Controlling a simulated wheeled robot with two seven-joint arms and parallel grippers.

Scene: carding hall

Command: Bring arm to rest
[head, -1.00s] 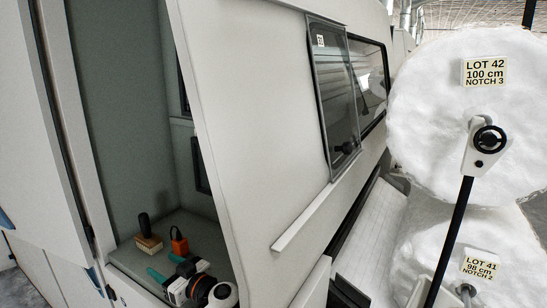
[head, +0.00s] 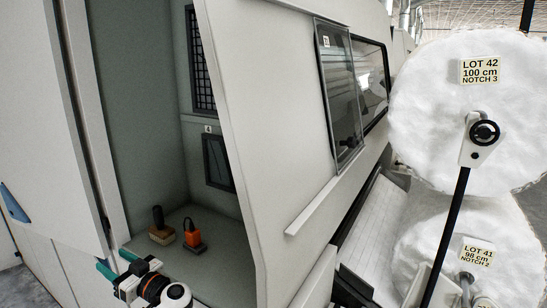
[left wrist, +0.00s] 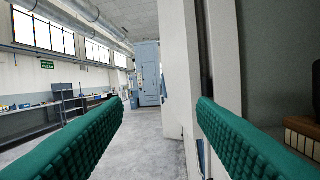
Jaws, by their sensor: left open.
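My left gripper (head: 116,263) has two teal padded fingers, spread apart with nothing between them. In the head view it is at the lower left, by the front edge of the machine's open compartment (head: 140,120). In the left wrist view the open gripper (left wrist: 160,103) points past a pale upright panel edge (left wrist: 208,60) towards the hall, and its right finger is close to that edge. My right gripper is not in view.
On the compartment floor stand a brush with a dark handle (head: 160,234) and an orange tool (head: 193,236). The brush's wooden block (left wrist: 303,138) shows in the wrist view. White fibre rolls (head: 440,120) are at right. The hall floor (left wrist: 145,150) is clear.

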